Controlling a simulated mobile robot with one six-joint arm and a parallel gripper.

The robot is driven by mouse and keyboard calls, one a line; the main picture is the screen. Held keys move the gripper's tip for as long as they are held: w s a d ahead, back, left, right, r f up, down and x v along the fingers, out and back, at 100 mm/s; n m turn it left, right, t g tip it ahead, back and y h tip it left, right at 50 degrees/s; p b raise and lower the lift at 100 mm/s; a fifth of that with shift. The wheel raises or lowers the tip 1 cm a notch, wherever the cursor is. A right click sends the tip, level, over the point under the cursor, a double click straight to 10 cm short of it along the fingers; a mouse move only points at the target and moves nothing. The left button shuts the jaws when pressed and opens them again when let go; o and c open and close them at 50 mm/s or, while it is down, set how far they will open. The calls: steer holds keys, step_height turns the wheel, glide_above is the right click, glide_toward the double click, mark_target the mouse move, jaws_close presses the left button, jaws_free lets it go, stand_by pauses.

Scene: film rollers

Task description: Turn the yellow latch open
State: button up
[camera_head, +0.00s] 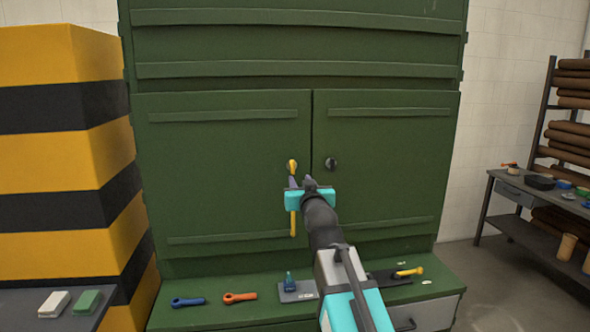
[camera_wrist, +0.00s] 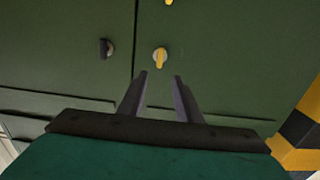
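The yellow latch (camera_head: 292,165) is a small knob on the green cabinet's left door, close to the seam between the doors. In the wrist view, which appears turned over, the yellow latch (camera_wrist: 160,58) sits on a round grey base. My gripper (camera_head: 300,181) is in front of the doors, just below the latch in the head view. In the wrist view my gripper (camera_wrist: 161,75) is open, its two dark fingers apart and empty. The latch appears just beyond the fingertips, roughly centred between them; I see no contact.
A black knob (camera_head: 330,163) is on the right door. A yellow vertical bar (camera_head: 293,222) shows below my gripper, partly hidden. Tools, including a blue wrench (camera_head: 188,302), lie on the green ledge below. A yellow-black striped block (camera_head: 62,150) stands left; a workbench (camera_head: 540,190) stands right.

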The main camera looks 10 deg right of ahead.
mark_target(293, 167)
steer(key=shift+w+p, duration=2.3)
steer(key=shift+w, duration=4.25)
